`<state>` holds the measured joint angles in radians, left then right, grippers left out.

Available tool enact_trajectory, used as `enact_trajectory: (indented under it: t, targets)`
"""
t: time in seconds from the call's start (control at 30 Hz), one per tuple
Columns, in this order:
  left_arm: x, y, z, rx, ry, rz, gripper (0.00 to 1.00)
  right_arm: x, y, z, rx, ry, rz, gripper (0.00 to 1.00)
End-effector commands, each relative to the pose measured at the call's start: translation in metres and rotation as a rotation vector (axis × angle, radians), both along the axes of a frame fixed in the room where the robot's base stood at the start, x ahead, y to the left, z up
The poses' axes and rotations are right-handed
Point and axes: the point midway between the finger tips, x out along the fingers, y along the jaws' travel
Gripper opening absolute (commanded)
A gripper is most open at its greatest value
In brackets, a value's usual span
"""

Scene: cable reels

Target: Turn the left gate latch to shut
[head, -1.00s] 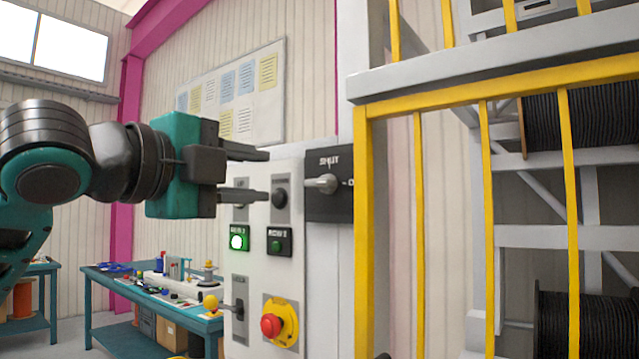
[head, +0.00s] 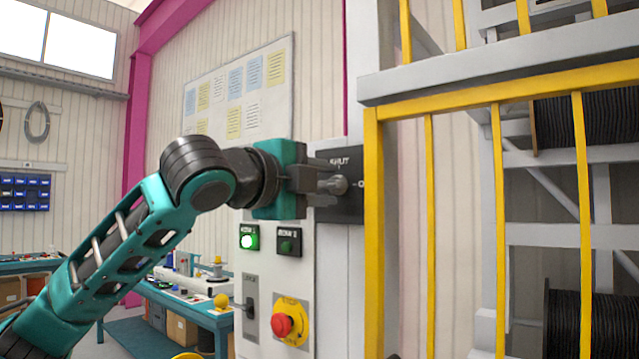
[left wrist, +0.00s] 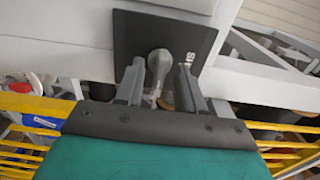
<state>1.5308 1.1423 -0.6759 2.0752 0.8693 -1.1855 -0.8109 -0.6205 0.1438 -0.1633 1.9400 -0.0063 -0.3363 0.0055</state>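The left gate latch (head: 340,183) is a grey handle on a dark plate (head: 345,210), marked SHUT at the top and with an O at the right, the rest of that word hidden by the yellow post. My left gripper (head: 325,182) is at the latch, its fingers pointing at the plate. In the left wrist view the latch's grey knob (left wrist: 160,62) shows between the two spread fingers (left wrist: 162,82), with gaps beside it. Which mark the handle points to I cannot tell. My right gripper is out of view.
A light panel below holds a lit green button (head: 249,241), a dark green button (head: 288,243), a small lever (head: 246,305) and a red emergency stop (head: 283,325). A yellow gate frame (head: 373,250) stands close at the right, with black cable reels (head: 580,315) behind it.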

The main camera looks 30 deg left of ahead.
Motion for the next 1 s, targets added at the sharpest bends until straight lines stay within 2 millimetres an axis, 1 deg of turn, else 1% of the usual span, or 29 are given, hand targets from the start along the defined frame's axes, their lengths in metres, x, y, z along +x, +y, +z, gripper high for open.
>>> enact_trajectory:
  t: [0.03,0.07,0.4,0.77,1.0]
  targets:
    - [-0.0002,0.0,0.0,0.0,0.0,0.0,0.36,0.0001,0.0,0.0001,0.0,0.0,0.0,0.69]
    - [-0.0002,0.0,0.0001,0.0,0.0,0.0,0.34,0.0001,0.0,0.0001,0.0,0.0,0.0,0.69]
    - [-0.0005,0.0001,0.0002,0.0,0.0,0.0,0.01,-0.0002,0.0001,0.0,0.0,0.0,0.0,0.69]
    - [-0.0005,0.0001,0.0002,-0.008,0.001,0.0,0.0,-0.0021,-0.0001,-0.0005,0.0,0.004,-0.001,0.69]
    - [-0.0001,0.0004,0.0005,-0.084,0.008,0.001,0.0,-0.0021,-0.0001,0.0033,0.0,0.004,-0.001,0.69]
